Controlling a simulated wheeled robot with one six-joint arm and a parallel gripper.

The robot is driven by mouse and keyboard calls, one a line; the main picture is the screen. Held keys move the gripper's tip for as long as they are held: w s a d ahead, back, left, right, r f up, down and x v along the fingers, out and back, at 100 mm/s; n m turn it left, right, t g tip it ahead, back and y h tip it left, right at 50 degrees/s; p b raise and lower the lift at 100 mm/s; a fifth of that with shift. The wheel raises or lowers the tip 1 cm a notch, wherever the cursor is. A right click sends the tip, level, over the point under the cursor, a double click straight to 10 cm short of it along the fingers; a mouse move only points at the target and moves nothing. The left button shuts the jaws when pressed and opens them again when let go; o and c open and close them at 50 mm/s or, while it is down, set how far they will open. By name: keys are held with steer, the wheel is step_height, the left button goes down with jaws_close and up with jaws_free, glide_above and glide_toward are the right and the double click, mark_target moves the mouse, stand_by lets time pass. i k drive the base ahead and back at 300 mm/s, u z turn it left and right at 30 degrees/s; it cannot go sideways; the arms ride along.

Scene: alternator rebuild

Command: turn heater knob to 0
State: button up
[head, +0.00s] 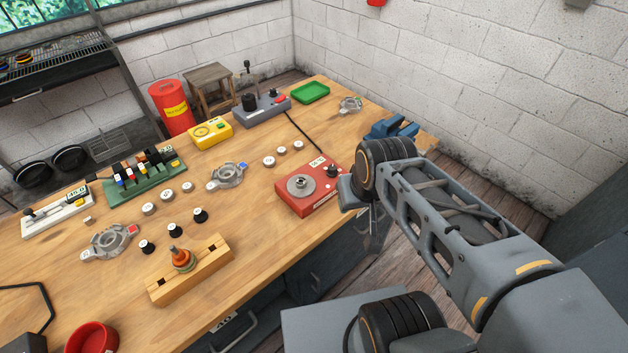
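A red box (309,194) with a round metal plate (301,186) on top sits near the bench's front edge and looks like the heater. A small black knob (332,171) stands on its right part, beside a white label. The label and the knob's pointer are too small to read. My gripper (350,194) is just right of the red box, close to the knob. My wrist hides most of it, so I cannot tell whether its fingers are open or touch anything.
A blue vise-like tool (392,127) is behind my wrist at the bench's right end. A yellow meter (210,133), a grey press (262,108) and a green tray (311,92) stand farther back. Metal housings and several small cylinders lie left. Bare wood surrounds the red box's left side.

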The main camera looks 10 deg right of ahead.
mark_target(332, 171)
steer(key=u, duration=0.05)
steer(key=k, duration=1.05)
steer(key=z, duration=0.7)
steer(key=i, duration=0.8)
steer(key=u, duration=0.7)
steer(key=i, duration=0.6)
steer(key=u, duration=0.7)
